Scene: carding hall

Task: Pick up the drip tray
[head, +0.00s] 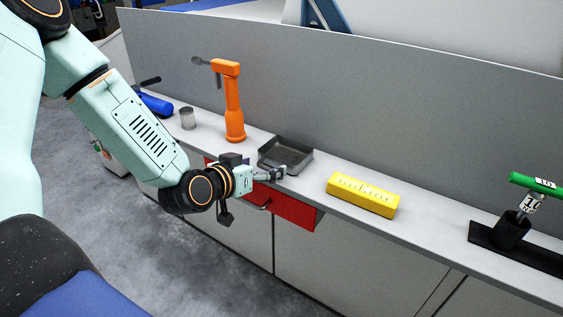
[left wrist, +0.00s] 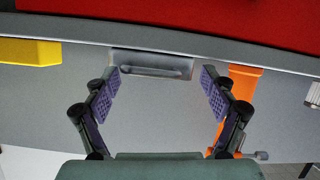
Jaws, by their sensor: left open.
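The drip tray (head: 297,155) is a shallow dark grey metal pan lying on the light counter, near its front edge. My left gripper (head: 275,174) is at the near side of the tray and covers part of its front in the head view. In the left wrist view the tray (left wrist: 152,66) shows ahead, between the two spread fingers of the left gripper (left wrist: 161,78). The gripper is open with nothing between its pads. Contact with the tray cannot be made out. My right gripper is in neither view.
An orange tool (head: 234,105) stands left of the tray, with a metal cup (head: 187,118) and a blue item (head: 156,104) farther left. A yellow box (head: 363,194) lies to the right. A red drawer (head: 293,209) sticks out below. A grey panel (head: 400,105) rises behind.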

